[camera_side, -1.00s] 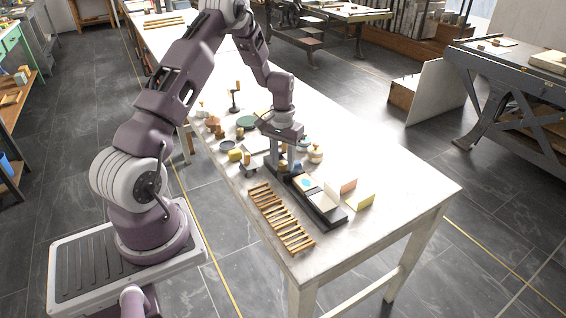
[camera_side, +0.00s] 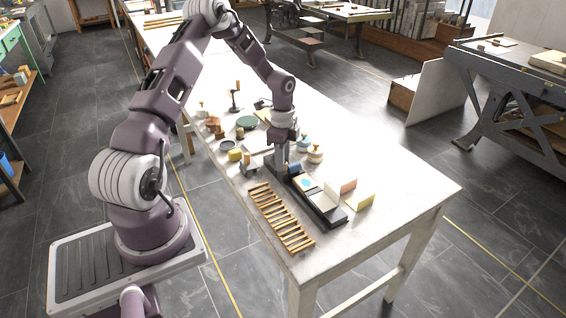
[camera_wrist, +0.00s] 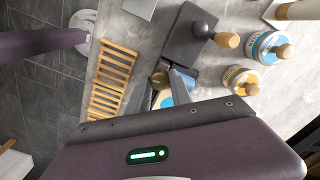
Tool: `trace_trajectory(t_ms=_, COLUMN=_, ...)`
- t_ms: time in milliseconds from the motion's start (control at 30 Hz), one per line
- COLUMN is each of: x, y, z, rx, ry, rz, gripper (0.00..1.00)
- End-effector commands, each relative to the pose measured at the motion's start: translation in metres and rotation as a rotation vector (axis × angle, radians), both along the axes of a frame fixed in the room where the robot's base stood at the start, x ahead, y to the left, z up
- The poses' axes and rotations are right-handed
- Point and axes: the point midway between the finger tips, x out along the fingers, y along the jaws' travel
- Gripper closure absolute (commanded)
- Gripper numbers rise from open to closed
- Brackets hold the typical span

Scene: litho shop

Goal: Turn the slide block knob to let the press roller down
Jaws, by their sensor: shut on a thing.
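The small press has a dark bed (camera_side: 325,212) on the table, with a pale sheet and a blue patch on it. My gripper (camera_side: 280,163) points straight down at the far left end of the bed. Its fingers also show in the wrist view (camera_wrist: 176,84), low over the press. They are shut on a small part there, which I take for the slide block knob; the fingers hide most of it. A rounded tan piece (camera_wrist: 160,78) shows beside the fingers. The press roller cannot be made out clearly.
A slatted wooden rack (camera_side: 280,218) lies along the near left table edge. Wooden-lidded jars (camera_side: 315,153) stand close to the right of my gripper. A dark block (camera_wrist: 190,42) with a wooden handle is near the fingers.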

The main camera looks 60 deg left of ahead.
Motion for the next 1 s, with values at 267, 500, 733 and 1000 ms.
trace_trajectory(t_ms=267, x=0.0, y=0.0, z=0.0, rx=0.0, ry=0.0, rz=-0.106, gripper=0.62)
trace_trajectory(t_ms=500, x=0.0, y=0.0, z=0.006, rx=0.001, ry=-0.002, rz=-0.103, gripper=0.62)
trace_trajectory(t_ms=733, x=0.0, y=0.0, z=0.027, rx=0.001, ry=-0.001, rz=-0.1, gripper=0.62)
trace_trajectory(t_ms=1000, x=0.001, y=0.0, z=0.051, rx=0.001, ry=-0.002, rz=-0.101, gripper=0.62)
